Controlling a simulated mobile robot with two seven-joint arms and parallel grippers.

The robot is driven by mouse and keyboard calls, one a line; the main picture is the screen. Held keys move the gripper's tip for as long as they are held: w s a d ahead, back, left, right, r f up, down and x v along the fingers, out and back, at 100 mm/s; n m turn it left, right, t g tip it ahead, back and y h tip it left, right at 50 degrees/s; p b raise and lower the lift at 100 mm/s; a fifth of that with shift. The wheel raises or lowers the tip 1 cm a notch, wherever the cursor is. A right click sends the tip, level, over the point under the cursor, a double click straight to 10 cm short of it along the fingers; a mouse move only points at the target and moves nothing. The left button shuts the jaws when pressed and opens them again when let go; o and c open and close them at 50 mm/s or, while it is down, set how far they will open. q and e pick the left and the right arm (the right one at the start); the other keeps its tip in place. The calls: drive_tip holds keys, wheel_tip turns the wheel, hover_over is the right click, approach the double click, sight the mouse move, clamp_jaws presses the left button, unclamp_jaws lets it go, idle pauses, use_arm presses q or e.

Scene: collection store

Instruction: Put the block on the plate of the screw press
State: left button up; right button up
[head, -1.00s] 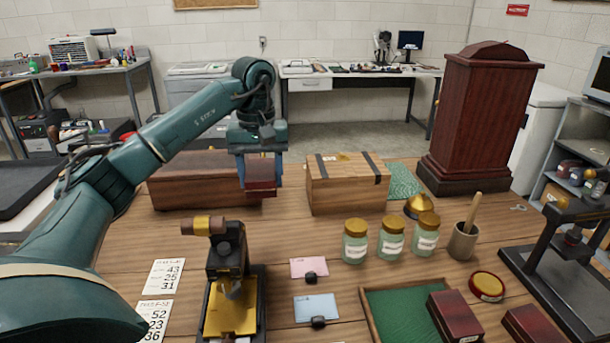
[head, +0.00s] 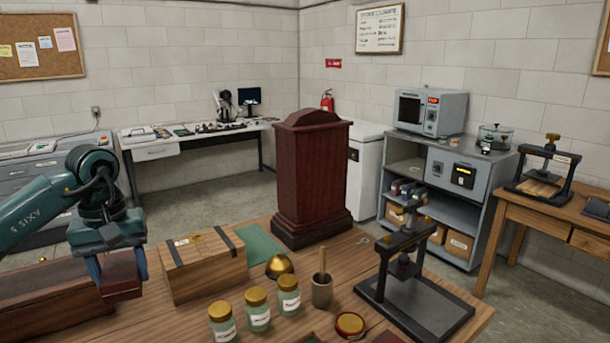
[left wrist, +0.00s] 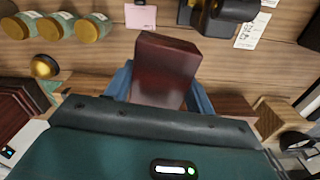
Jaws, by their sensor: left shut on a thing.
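My left gripper (head: 118,264) is shut on a dark red block (head: 122,287), held above the table's left part near the brown wooden box. The left wrist view shows the block (left wrist: 165,70) between the blue fingers of the gripper (left wrist: 160,92). A black press (head: 408,275) with an upright frame and a flat dark base plate (head: 425,308) stands at the table's right end, well apart from the block. A second black press (head: 548,155) with a wooden-looking plate (head: 540,189) stands on a side table at far right. I cannot tell which is the screw press. My right gripper is not in view.
Between block and near press stand a strapped wooden box (head: 203,265), several lidded jars (head: 258,312), a brass bell (head: 279,266) and a mortar with pestle (head: 321,288). A tall red-brown cabinet (head: 312,180) rises behind. A grey shelf unit (head: 440,195) stands beyond the table.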

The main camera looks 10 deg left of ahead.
use_arm(q)
drive_tip(key=s+d+f+m, duration=0.3)
drive_tip(key=s+d+f, duration=0.1)
drive_tip(key=d, duration=0.4)
drive_tip(key=s+d+f+m, duration=0.3)
drive_tip(key=s+d+f, duration=0.2)
drive_tip(key=d, duration=0.4)
drive_tip(key=shift+s+f, duration=0.15)
drive_tip(key=shift+f, duration=0.25)
